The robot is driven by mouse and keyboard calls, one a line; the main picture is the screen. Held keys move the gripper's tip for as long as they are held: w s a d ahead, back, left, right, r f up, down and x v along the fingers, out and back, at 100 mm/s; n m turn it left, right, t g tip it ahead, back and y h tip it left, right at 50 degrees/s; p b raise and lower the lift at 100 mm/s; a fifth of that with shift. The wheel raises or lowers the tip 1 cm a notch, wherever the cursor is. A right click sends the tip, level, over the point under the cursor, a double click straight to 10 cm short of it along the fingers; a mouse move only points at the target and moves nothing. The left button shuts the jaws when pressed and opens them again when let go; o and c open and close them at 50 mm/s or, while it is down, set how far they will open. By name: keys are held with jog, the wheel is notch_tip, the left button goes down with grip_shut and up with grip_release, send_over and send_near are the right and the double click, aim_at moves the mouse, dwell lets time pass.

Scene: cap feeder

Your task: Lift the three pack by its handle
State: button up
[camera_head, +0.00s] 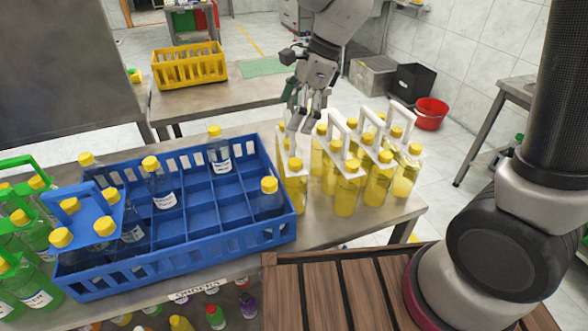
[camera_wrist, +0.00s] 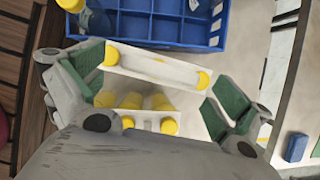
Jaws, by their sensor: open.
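The three pack is a row of yellow-capped bottles of yellow liquid in a white carrier (camera_wrist: 136,63), seen from above in the wrist view. In the head view its front bottle (camera_head: 294,190) stands on the table, right beside the blue crate. My gripper (camera_head: 302,118) is open and points down above this pack, with nothing held. In the wrist view the green finger pads of my gripper (camera_wrist: 152,88) are spread to either side of the white carrier. I cannot tell how far above the handle the fingers are, and my gripper hides part of the pack in the head view.
More white-handled yellow packs (camera_head: 347,195) stand close on the right. The blue crate (camera_head: 215,247) holds a few clear bottles, with empty compartments between. A blue-handled pack (camera_head: 88,215) is at its left end. Green carriers (camera_head: 18,190) crowd the far left. A yellow crate (camera_head: 190,66) sits behind.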

aim_at(285, 148)
jog(key=x, duration=0.6)
jog(key=shift+a+f, duration=0.15)
jog(key=shift+f, duration=0.2)
jog(key=shift+s, duration=0.1)
jog(key=c, duration=2)
